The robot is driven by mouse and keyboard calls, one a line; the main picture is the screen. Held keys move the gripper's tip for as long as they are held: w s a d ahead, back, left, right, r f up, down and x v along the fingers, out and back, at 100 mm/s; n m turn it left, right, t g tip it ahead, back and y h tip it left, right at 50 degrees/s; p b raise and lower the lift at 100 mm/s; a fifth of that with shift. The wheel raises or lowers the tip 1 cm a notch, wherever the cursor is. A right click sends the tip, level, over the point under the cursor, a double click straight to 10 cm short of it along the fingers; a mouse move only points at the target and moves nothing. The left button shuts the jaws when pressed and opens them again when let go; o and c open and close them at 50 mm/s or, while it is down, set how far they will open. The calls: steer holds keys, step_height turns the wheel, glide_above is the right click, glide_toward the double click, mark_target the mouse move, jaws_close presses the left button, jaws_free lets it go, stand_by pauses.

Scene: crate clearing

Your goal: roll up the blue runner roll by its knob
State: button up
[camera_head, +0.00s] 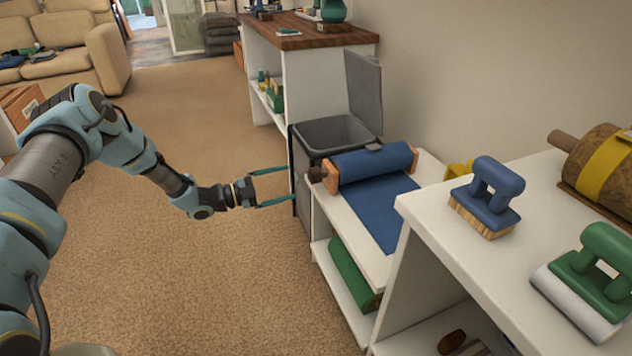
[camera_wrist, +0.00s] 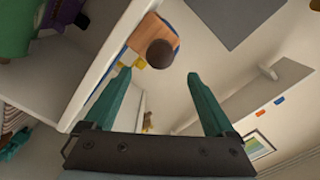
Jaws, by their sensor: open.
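The blue runner roll (camera_head: 372,163) lies across a low white shelf unit, with a flat blue length of it spread over the shelf top towards the front. Wooden brackets stand at its ends. Its dark brown knob (camera_head: 317,174) sticks out at the left end, and the knob also shows in the wrist view (camera_wrist: 160,53), in front of a wooden bracket. My gripper (camera_head: 288,186) is open, its two teal fingers pointing at the knob. In the wrist view the fingers (camera_wrist: 160,82) are apart, with the knob just beyond their tips and nothing between them.
A grey open-lidded bin (camera_head: 335,132) stands just behind the roll. A green roll (camera_head: 352,274) lies on the lower shelf. A nearer white shelf (camera_head: 440,224) holds a blue-handled brush (camera_head: 487,196) and a green-handled tool (camera_head: 592,268). Carpet on the left is clear.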

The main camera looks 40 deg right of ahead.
mark_target(309, 177)
steer(key=x, duration=1)
steer(key=shift+s+d, duration=0.15)
steer(key=c, duration=1.4)
steer(key=shift+o, duration=0.2)
steer(key=shift+m+b, duration=0.3)
steer(key=shift+m, duration=0.1)
